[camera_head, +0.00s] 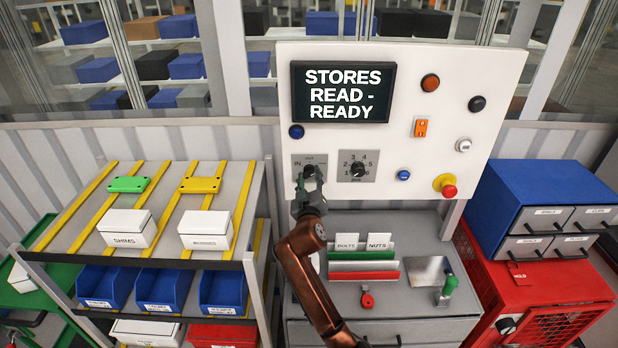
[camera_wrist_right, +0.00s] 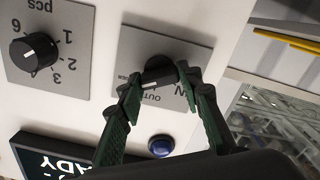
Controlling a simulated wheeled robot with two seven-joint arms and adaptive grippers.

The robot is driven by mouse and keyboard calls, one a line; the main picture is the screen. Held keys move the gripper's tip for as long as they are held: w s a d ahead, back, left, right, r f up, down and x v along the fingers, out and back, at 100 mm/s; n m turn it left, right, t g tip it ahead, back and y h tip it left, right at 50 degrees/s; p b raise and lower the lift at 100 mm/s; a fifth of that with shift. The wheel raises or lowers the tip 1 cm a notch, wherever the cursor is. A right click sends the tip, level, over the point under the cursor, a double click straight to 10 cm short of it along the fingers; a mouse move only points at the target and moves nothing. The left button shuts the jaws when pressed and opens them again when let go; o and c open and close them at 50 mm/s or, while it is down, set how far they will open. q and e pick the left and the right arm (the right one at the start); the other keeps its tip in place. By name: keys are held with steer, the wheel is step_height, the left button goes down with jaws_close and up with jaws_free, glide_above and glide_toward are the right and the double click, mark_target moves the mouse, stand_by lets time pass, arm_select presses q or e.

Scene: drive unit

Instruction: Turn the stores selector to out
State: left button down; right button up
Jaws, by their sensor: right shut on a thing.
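The stores selector is a black knob (camera_head: 309,170) on a grey plate (camera_head: 297,160) at the lower left of the white panel (camera_head: 450,60). In the wrist view the knob (camera_wrist_right: 159,69) sits between my green fingers, and the lettering is upside down, with OUT readable and IN partly covered. My right gripper (camera_head: 309,182) reaches up from below and is shut on the knob; its fingers (camera_wrist_right: 160,82) lie on either side. The knob's exact pointing direction is hard to tell. The screen (camera_head: 343,92) reads "STORES READ - READY". My left gripper is not in view.
A numbered pcs knob (camera_head: 357,169) is close to the right of the selector. A blue button (camera_head: 296,131) is just above it. A red stop button (camera_head: 448,190) and a desk with bins card slots (camera_head: 362,255) lie right and below.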

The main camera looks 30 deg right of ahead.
steer(key=shift+c, duration=1.3)
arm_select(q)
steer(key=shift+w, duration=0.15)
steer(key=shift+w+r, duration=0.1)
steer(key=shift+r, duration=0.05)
arm_select(e)
steer(key=shift+n+p, duration=0.3)
steer(key=shift+p, duration=0.15)
steer(key=n+p, duration=0.4)
steer(key=p, duration=0.1)
steer(key=shift+r+n, duration=0.2)
steer(key=shift+n, duration=0.2)
steer(key=n+p, duration=0.3)
steer(key=n, duration=0.1)
steer(key=shift+f, duration=0.1)
arm_select(q)
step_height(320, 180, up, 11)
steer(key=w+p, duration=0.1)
steer(key=p, duration=0.1)
arm_select(e)
steer(key=shift+a+f+n, duration=0.1)
steer(key=shift+f+n, duration=0.05)
steer(key=shift+n, duration=1.05)
